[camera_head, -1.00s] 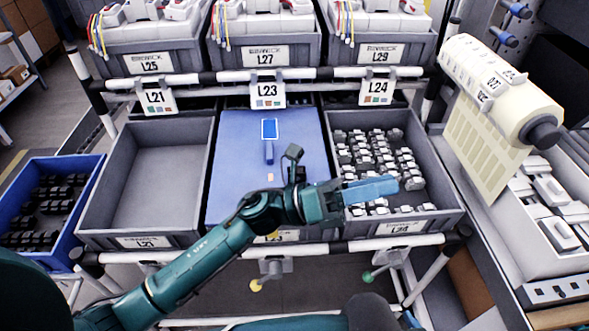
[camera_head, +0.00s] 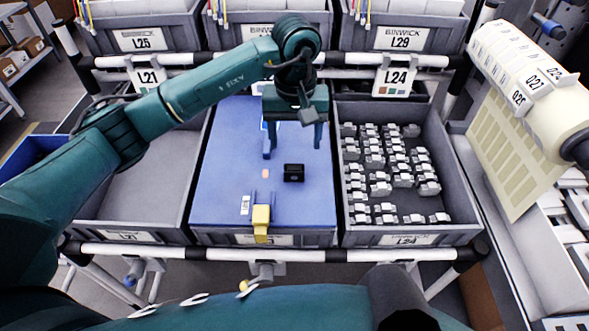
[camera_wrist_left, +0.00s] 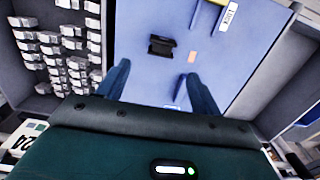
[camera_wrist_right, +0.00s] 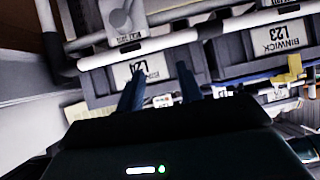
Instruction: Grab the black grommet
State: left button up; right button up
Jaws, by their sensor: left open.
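The black grommet (camera_head: 294,173) is a small dark block lying on the blue surface (camera_head: 220,190) in the middle bin. My left gripper (camera_head: 295,146) is open and empty, fingers pointing down, over the blue surface just behind the grommet. In the left wrist view the grommet (camera_wrist_left: 161,46) lies beyond the fingertips, apart from them and between their lines. My right gripper (camera_wrist_right: 161,66) shows only in its own wrist view, fingers apart and empty, facing the bin fronts.
On the blue surface are a yellow piece (camera_head: 261,222) at the front edge and a white label (camera_head: 246,205). The right bin (camera_head: 345,222) holds several grey parts; the left bin (camera_head: 150,205) looks empty. A label roll (camera_head: 530,80) stands at the right.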

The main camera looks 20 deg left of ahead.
aim_at(294, 168)
pick_arm(q)
notch_tip(294, 168, down, 3)
jog(key=shift+d+f, duration=0.1)
jog(key=shift+s+f+p, duration=0.2)
jog(key=shift+f+p, duration=0.2)
jog(key=shift+f, duration=0.95)
jog(key=shift+s+f+p, duration=0.2)
jog(key=shift+f+p, duration=0.2)
jog(key=shift+f, duration=0.9)
jog(key=shift+c, duration=0.4)
jog(key=c, duration=1)
jog(key=shift+o, duration=0.2)
